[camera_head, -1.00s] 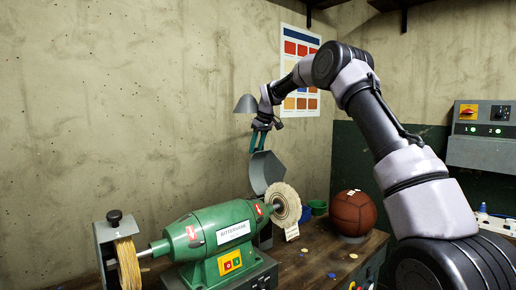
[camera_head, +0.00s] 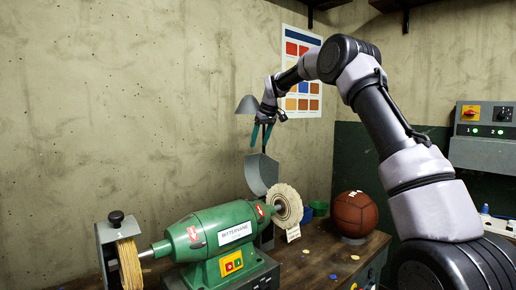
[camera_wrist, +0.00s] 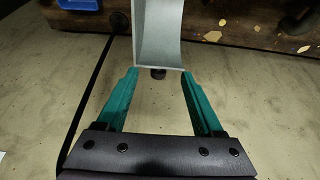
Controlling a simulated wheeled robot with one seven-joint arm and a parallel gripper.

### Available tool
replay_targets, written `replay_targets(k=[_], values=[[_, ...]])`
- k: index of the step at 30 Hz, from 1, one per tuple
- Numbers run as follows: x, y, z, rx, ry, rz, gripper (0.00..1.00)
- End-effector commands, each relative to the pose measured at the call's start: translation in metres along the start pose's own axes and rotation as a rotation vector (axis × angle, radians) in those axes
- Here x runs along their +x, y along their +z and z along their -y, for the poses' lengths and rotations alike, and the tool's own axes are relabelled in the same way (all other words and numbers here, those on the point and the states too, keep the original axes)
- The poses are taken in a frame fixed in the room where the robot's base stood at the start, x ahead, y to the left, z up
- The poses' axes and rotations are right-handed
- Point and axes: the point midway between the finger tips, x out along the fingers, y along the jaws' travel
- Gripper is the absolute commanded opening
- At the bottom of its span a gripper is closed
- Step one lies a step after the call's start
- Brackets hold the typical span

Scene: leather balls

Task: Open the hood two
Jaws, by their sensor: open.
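A grey metal hood (camera_head: 261,174) stands up behind the white buffing wheel (camera_head: 288,207) at the right end of the green grinder (camera_head: 216,235). Its curved inner face (camera_wrist: 158,35) shows at the top of the wrist view, with a dark knob (camera_wrist: 158,73) at its near edge. My gripper (camera_head: 262,148) is open just above this hood. In the wrist view my gripper (camera_wrist: 159,72) has its two green fingers apart, one on each side of the knob, with no clear contact. Another grey hood (camera_head: 108,240) with a black knob covers the yellow brush wheel (camera_head: 130,264) at the left.
A brown leather ball (camera_head: 355,214) sits on the wooden bench (camera_head: 325,258) right of the buffing wheel. A grey lamp shade (camera_head: 247,104) is close left of my gripper. The wall is behind.

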Motion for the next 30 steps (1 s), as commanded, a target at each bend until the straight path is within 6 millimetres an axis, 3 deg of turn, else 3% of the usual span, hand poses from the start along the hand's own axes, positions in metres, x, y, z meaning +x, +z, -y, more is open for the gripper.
replay_targets(k=[6, 12, 30], values=[[-0.046, -0.001, 0.000, 0.000, 0.002, -0.003, 0.69], [-0.069, 0.000, 0.000, 0.000, 0.001, -0.001, 0.69], [-0.074, -0.001, 0.000, 0.000, 0.001, -0.002, 0.69]])
